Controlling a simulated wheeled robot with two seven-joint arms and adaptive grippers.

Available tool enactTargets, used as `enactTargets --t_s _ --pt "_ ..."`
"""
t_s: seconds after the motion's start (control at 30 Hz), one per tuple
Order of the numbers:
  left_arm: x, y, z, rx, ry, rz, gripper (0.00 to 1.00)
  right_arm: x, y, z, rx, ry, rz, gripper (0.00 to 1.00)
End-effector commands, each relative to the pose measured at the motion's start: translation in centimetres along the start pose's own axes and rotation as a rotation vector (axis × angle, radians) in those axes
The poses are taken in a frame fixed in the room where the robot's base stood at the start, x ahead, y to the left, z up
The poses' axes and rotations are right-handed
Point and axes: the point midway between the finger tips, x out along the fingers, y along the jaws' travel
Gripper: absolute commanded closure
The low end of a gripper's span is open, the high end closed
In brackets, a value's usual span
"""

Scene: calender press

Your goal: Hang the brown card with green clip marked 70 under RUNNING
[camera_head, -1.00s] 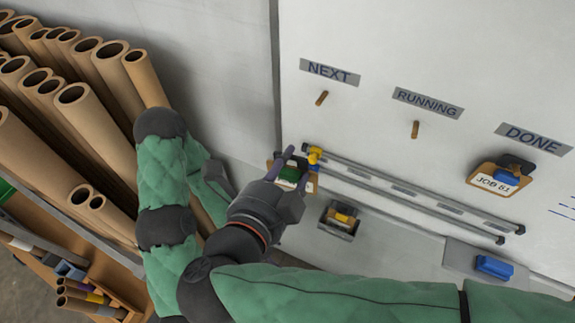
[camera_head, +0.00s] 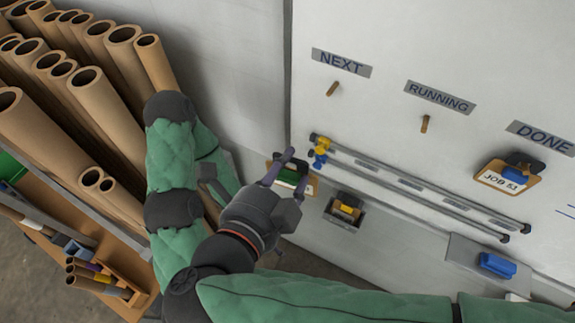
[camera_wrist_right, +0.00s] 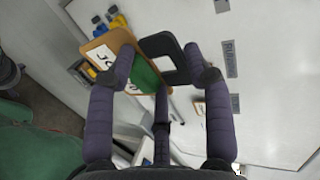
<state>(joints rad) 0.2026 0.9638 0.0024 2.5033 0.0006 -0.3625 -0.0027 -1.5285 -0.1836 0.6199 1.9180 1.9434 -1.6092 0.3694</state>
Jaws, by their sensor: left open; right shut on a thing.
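The brown card with the green clip (camera_head: 291,179) is held between the fingers of my right gripper (camera_head: 277,170), left of the rails and below NEXT. In the right wrist view, the fingers are shut around the brown card (camera_wrist_right: 123,38), which is tilted, with its white label partly covered; I cannot read the whole number. A black holed piece stands beside the card there. The RUNNING sign (camera_head: 440,97) has an empty wooden peg (camera_head: 425,124) below it.
NEXT (camera_head: 342,63) has a bare peg (camera_head: 332,89). A JOB card with black and blue parts (camera_head: 509,177) hangs under DONE (camera_head: 540,138). Grey rails (camera_head: 420,195) run below the signs. A small dark tray (camera_head: 345,213) and a blue block (camera_head: 497,265) sit lower. Cardboard tubes (camera_head: 95,100) crowd the left.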

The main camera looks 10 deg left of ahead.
Motion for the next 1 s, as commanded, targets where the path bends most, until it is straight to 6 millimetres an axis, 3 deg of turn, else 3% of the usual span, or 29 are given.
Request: enactTargets --t_s 0.57,1.0 --pt "-0.1 0.0 0.0 0.0 0.0 0.0 0.21 -0.7 0.1 0.1 0.0 -0.001 0.0 0.73" --pt "0.0 0.0 0.0 0.0 0.0 0.0 0.21 -3.6 1.2 0.6 -0.003 -0.004 0.001 0.73"
